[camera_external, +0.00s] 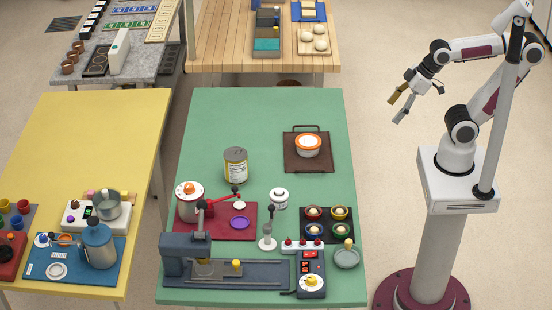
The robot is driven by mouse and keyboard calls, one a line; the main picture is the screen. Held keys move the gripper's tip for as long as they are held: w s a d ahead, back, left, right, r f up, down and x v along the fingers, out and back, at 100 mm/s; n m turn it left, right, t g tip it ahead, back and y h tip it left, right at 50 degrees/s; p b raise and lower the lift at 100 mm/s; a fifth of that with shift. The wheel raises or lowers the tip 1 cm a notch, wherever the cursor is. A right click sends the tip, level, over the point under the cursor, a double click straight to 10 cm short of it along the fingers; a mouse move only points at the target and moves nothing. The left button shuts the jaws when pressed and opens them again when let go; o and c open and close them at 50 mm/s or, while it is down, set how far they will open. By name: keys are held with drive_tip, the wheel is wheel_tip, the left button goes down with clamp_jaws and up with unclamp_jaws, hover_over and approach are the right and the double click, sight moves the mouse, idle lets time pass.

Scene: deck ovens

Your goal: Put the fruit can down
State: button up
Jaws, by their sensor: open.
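The fruit can (236,165) is a metal can with a yellow and white label. It stands upright on the green table (225,115), left of the brown tray. My gripper (402,108) is open and empty. It hangs in the air to the right of the green table, well apart from the can. Nothing hides the can's front.
A brown tray (290,160) with an orange and white pot (308,146) lies right of the can. A white canister (190,201), a red mat (214,232), a small white jar (279,198) and a grey press (185,257) stand in front. The table's back left is clear.

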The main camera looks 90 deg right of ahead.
drive_tip(key=shift+s+f+g, duration=0.15)
drive_tip(key=shift+s+f, duration=0.05)
drive_tip(key=shift+s, duration=0.65)
drive_tip(key=shift+s+f+g, duration=0.15)
drive_tip(key=shift+s, duration=0.65)
